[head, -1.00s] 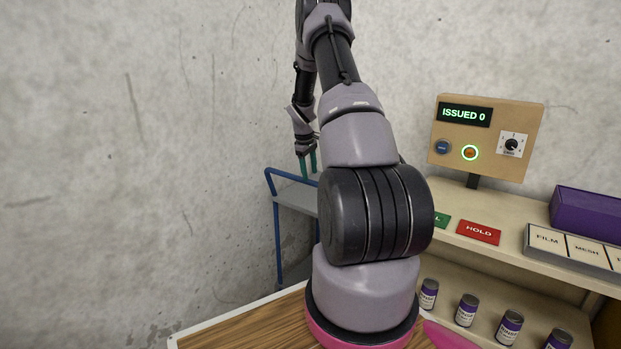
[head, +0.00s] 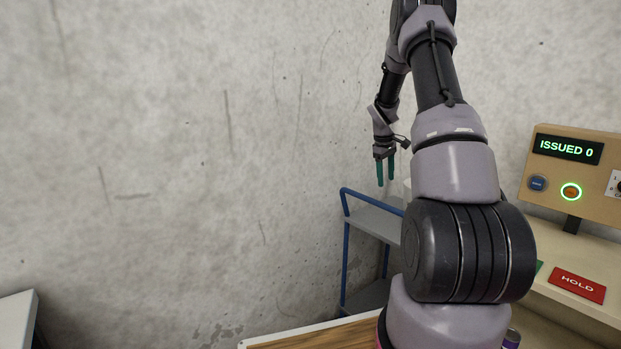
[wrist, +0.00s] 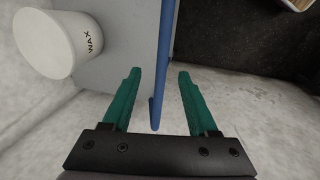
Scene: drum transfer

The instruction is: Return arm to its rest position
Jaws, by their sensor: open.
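My gripper (head: 386,172) hangs at the end of my raised arm, its two green fingers pointing down and apart. Nothing is between them. In the head view it is above the far end of the blue-railed cart (head: 370,218), in front of the concrete wall. In the wrist view my gripper (wrist: 157,98) has its open fingers on either side of the cart's blue rail (wrist: 162,70) in the picture. Whether they are level with the rail or above it I cannot tell.
A white drum marked WAX (wrist: 58,42) stands on the cart's grey top. A wooden panel (head: 575,175) reads ISSUED 0, with a red HOLD card (head: 577,285) below it on the shelf. A pale surface (head: 15,310) shows at lower left. The wall at left is bare.

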